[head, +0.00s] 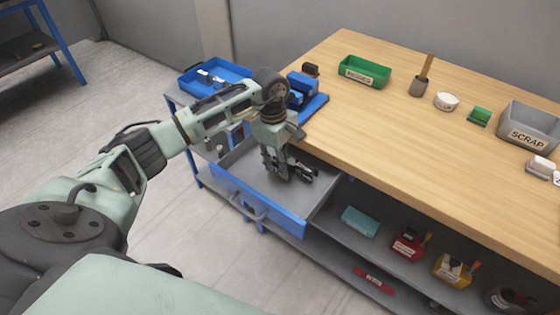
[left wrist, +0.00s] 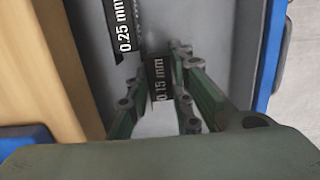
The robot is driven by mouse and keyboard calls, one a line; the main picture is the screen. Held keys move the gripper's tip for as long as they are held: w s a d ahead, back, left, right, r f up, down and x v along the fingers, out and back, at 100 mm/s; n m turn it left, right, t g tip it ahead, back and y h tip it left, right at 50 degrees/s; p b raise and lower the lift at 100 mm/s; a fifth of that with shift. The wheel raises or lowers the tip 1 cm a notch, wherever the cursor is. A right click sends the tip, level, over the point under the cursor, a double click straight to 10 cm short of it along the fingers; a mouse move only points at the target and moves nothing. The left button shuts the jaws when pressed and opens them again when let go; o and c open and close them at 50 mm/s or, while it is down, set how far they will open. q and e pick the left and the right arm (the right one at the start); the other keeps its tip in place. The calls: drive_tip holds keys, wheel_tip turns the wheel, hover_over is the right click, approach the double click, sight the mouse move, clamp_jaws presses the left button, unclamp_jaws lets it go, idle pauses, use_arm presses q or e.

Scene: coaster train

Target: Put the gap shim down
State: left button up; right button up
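My left gripper (head: 287,167) points down into an open grey drawer (head: 240,188) with a blue front. In the left wrist view, a dark gap shim marked "0.15 mm" (left wrist: 158,82) is between the fingers of that gripper (left wrist: 162,58), which stand close to its two sides. I cannot tell whether the fingers press on it, or whether the shim touches the drawer floor. A second dark shim marked "0.25 mm" (left wrist: 120,28) lies in the drawer beside it. My right gripper is not in view.
The wooden bench top (head: 400,135) borders the drawer. A blue tray (head: 215,79) is behind my arm. The shelf below holds several items.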

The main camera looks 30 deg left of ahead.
sight(276, 162)
use_arm(q)
drive_tip(key=o, duration=0.4)
drive_tip(key=shift+c, duration=0.2)
drive_tip(key=shift+o, duration=0.4)
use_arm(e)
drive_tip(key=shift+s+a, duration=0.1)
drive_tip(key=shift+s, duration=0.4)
use_arm(q)
drive_tip(key=shift+r, duration=0.1)
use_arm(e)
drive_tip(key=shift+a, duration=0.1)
use_arm(q)
drive_tip(key=shift+r, duration=0.2)
wheel_tip(276, 162, up, 12)
drive_tip(key=a+b, duration=0.1)
drive_tip(key=b, duration=0.1)
drive_tip(key=shift+a+f, duration=0.15)
drive_tip(key=shift+a, duration=0.1)
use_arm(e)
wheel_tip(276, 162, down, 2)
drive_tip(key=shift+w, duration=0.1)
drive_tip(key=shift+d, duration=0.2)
